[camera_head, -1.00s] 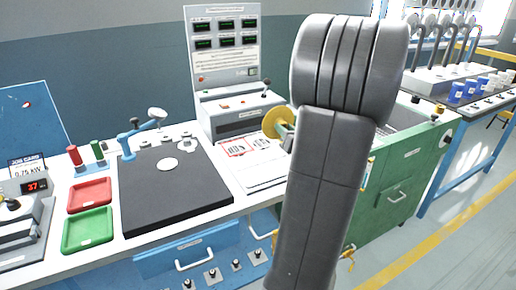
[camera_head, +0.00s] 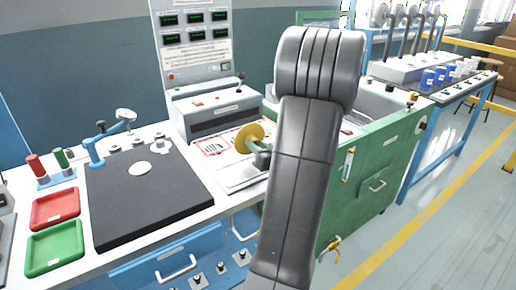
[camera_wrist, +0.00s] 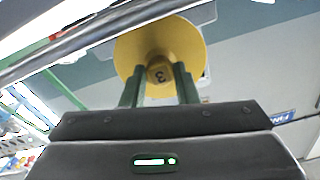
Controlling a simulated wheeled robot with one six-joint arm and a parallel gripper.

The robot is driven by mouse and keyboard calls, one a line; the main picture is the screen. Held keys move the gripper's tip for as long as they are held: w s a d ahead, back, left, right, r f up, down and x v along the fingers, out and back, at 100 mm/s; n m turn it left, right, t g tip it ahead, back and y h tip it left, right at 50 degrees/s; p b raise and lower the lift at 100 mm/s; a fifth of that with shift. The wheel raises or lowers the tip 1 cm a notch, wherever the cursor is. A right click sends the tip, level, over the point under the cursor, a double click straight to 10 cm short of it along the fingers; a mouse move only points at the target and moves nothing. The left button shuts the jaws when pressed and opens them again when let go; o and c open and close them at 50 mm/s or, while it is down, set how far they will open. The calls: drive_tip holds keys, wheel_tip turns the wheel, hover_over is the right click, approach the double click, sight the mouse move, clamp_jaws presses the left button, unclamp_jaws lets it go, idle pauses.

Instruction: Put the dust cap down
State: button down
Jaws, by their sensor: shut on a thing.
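In the wrist view the dust cap (camera_wrist: 196,42) sits at the tips of my gripper (camera_wrist: 160,78), whose two green fingers are shut on the grip. In the head view the dust cap (camera_head: 249,138) is held above the white bench near the printed cards, to the left of my arm. My gripper (camera_head: 262,150) is mostly hidden behind my arm there.
A black mat (camera_head: 150,205) with a white disc lies on the bench. Red (camera_head: 55,208) and green (camera_head: 55,247) trays are at the left. A control panel (camera_head: 197,45) stands behind. A green cabinet (camera_head: 375,175) is at the right. Printed cards (camera_head: 215,147) lie near the cap.

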drive_tip(key=shift+f+b, duration=0.35)
drive_tip(key=shift+b, duration=0.05)
drive_tip(key=c, duration=1.1)
unclamp_jaws()
drive_tip(key=shift+r, duration=0.1)
drive_tip(key=shift+r+p, duration=0.25)
drive_tip(key=shift+p, duration=0.2)
drive_tip(key=b+v, duration=0.2)
drive_tip(key=v, duration=1)
drive_tip(key=shift+f, duration=0.15)
drive_tip(key=shift+c, duration=0.5)
